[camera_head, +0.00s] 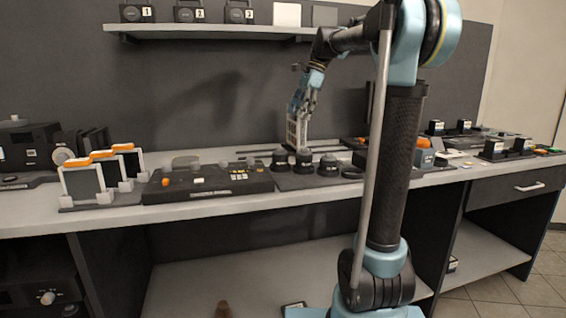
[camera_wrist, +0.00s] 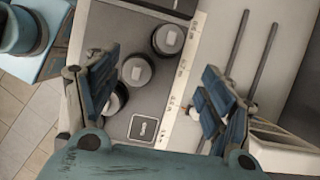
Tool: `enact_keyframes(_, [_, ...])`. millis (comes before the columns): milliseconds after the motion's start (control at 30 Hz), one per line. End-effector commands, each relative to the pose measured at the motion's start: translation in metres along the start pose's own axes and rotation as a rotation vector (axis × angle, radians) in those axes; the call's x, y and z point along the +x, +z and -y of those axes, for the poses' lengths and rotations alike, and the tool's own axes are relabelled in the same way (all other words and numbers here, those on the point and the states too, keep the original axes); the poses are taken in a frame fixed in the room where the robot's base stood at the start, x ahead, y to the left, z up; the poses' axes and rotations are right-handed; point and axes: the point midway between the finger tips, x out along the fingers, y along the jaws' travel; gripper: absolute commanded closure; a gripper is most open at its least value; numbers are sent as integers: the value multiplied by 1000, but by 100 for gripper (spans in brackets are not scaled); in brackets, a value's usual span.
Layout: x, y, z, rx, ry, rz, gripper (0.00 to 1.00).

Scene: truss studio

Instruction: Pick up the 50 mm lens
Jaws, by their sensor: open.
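Several dark round lenses with pale-labelled tops stand on a grey mat on the bench. In the wrist view one lens (camera_wrist: 168,39) is at the top, a second lens (camera_wrist: 138,70) is below it, and a third (camera_wrist: 117,101) is partly hidden by my left finger. The labels are too small to read, so I cannot tell which is the 50 mm. In the head view lenses (camera_head: 281,159) (camera_head: 328,165) stand below my gripper (camera_head: 300,105). My gripper, also in the wrist view (camera_wrist: 160,85), is open and empty, its fingers spread above the mat.
A black control panel (camera_head: 215,183) lies left of the mat. Two dark rods (camera_wrist: 252,60) lie on the bench. A shelf (camera_head: 210,31) hangs above.

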Motion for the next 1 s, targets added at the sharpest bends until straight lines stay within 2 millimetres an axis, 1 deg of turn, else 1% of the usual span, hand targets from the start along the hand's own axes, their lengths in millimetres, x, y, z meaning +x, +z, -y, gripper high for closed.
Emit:
enact_keyframes(33, [-3, 0, 7, 20, 3, 6, 26])
enact_keyframes(133, [-7, 0, 13, 50, 5, 15, 26])
enact_keyframes(267, [2, -3, 15, 66, 5, 18, 26])
enact_keyframes(533, [46, -7, 14, 71, 2, 18, 26])
enact_keyframes(800, [91, -7, 14, 71, 1, 17, 26])
enact_keyframes(900, [102, -7, 14, 72, 1, 17, 26])
enact_keyframes(1000, [108, -6, 14, 72, 1, 17, 26])
